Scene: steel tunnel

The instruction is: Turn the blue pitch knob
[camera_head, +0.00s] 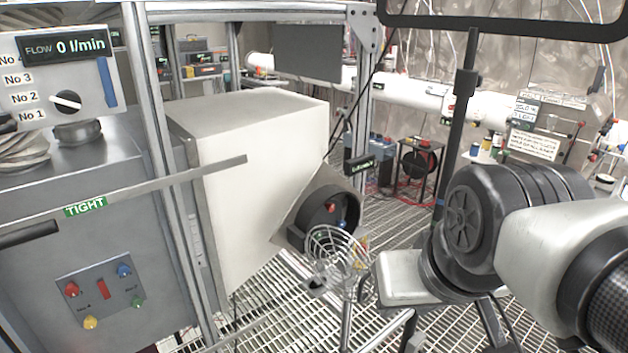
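A dark round housing (322,214) with an open wire guard (335,252) stands at the middle of the view. Inside it are a small blue knob (342,224) and a red knob (331,207). Another blue knob (124,270) is on the grey cabinet's panel at the lower left, among red, yellow and green ones. I cannot read a pitch label on either blue knob. My arm comes in from the right, and my gripper (398,279) is right of and below the wire guard. Its fingers are not clear, and I see nothing held.
A large white box (251,178) stands behind and left of the housing. A dark upright pole (455,130) stands behind my arm. The grating floor has open room behind the housing.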

